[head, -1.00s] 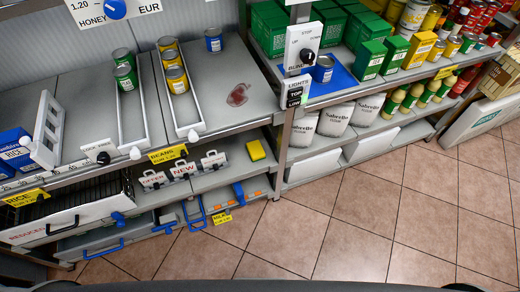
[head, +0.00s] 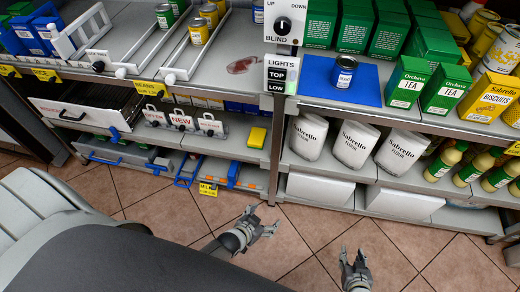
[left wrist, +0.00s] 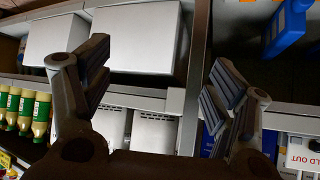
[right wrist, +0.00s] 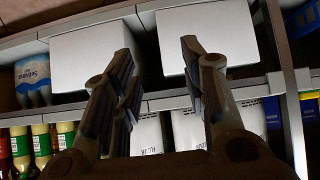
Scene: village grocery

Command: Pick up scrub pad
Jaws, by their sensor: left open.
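The scrub pad, a yellow block with a green layer (head: 257,138), lies on the lower grey shelf in the head view, right of the sign holders and left of the shelf upright. My left gripper (head: 264,220) is open and empty, low over the floor in front of that shelf, apart from the pad. My right gripper (head: 353,257) is open and empty, further right and nearer to me. The left wrist view shows spread fingers (left wrist: 165,80) facing shelves. The right wrist view also shows spread fingers (right wrist: 160,75).
Sign holders (head: 183,122) stand left of the pad. A blue-handled item (head: 233,174) sits on the shelf below. Flour bags (head: 355,144) and white boxes (head: 320,190) fill the shelves to the right. The upper shelf overhangs the pad's shelf. The tiled floor (head: 300,245) is clear in front.

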